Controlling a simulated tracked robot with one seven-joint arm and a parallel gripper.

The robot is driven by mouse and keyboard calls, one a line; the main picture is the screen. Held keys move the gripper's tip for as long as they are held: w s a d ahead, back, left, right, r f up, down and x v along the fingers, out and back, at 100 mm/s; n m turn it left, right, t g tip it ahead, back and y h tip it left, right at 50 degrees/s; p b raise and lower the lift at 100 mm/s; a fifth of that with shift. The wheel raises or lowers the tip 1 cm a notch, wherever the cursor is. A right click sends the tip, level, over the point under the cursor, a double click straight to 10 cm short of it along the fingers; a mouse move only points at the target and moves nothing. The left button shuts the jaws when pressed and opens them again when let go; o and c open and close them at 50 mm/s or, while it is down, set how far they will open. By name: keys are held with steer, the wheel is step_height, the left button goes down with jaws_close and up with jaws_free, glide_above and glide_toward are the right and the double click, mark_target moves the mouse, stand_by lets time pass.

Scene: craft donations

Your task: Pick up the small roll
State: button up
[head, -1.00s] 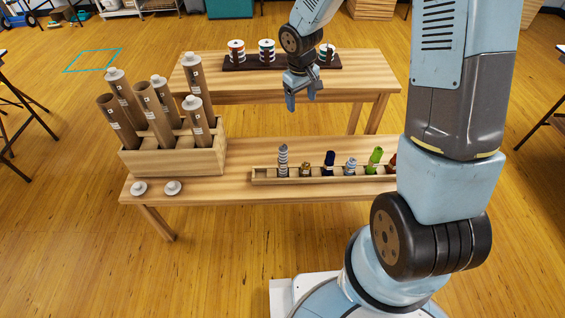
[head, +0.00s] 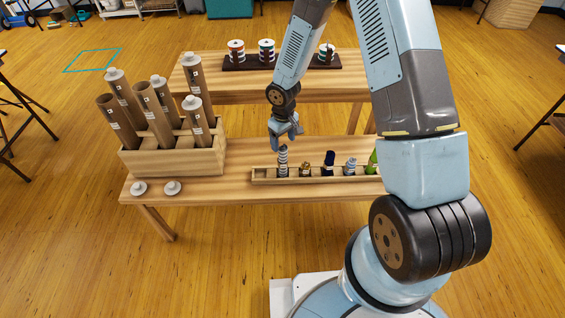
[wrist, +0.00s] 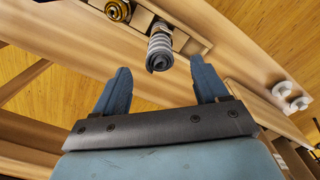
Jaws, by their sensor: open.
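Several small rolls stand upright in a long narrow wooden rack (head: 265,180) on the front table. Then come a short gold-and-dark roll (head: 305,171), a dark blue one (head: 328,163), a pale blue-grey one (head: 350,167) and a green one (head: 373,162), partly hidden by my arm. The frames do not settle which is meant. My gripper (head: 283,143) is open and empty, just above the grey striped roll. In the wrist view this roll (wrist: 159,55) lies ahead, between the lines of the two fingers; the gold-ringed roll (wrist: 118,10) is at upper left.
Two white caps (head: 172,187) lie at the table's front left. Spools stand on a dark tray (head: 323,62) on the rear table. Bare tabletop (head: 220,183) lies between box and rack.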

mark_target(283, 152)
steer(key=shift+f, duration=3.55)
steer(key=shift+c, duration=0.3)
jaws_close()
